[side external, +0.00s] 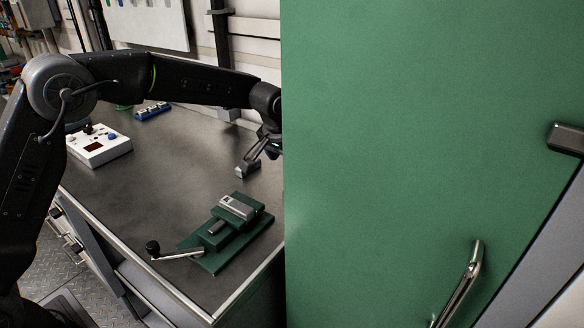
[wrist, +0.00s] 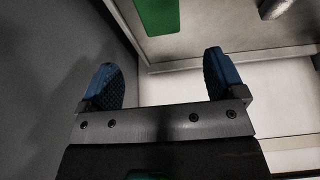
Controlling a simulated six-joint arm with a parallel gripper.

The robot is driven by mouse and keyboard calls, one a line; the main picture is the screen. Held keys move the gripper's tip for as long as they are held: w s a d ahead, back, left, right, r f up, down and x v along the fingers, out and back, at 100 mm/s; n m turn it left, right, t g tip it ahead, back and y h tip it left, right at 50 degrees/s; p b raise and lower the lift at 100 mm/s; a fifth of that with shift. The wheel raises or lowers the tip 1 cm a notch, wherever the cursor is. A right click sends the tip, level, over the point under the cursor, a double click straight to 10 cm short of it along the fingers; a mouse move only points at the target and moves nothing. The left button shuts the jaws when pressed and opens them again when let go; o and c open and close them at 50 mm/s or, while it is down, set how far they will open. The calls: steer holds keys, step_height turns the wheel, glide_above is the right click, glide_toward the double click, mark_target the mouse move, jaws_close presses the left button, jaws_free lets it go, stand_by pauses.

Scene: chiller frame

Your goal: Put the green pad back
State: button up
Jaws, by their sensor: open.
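A flat green piece (wrist: 157,14), which looks like the green pad, shows at the top edge of the wrist view, cut off by the frame. It lies against a grey surface, beyond a pale rail. My gripper (wrist: 159,72) is open, with its two blue ridged fingertips wide apart and nothing between them. The green piece is ahead of the fingertips and apart from them. In the side view my gripper (side external: 269,147) is beside the edge of a large green panel, which hides part of it. I cannot make out the pad in the side view.
The large green panel (side external: 410,140) with a metal handle (side external: 462,282) blocks the right half of the side view. A green vise (side external: 228,232) with a crank stands on the dark bench (side external: 150,215). A white control box (side external: 98,147) and a blue rack (side external: 153,111) stand farther back.

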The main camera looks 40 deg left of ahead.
steer(key=s+a+r, duration=0.2)
steer(key=s+r, duration=0.4)
steer(key=s, duration=0.2)
steer(key=s+a+r, duration=0.3)
steer(key=s+r, duration=0.2)
steer(key=s, duration=0.3)
steer(key=s+a+f, duration=0.1)
steer(key=s, duration=0.9)
steer(key=s+a+f+t, duration=0.1)
steer(key=s, duration=0.9)
steer(key=shift+f, duration=0.3)
steer(key=shift+a, duration=0.1)
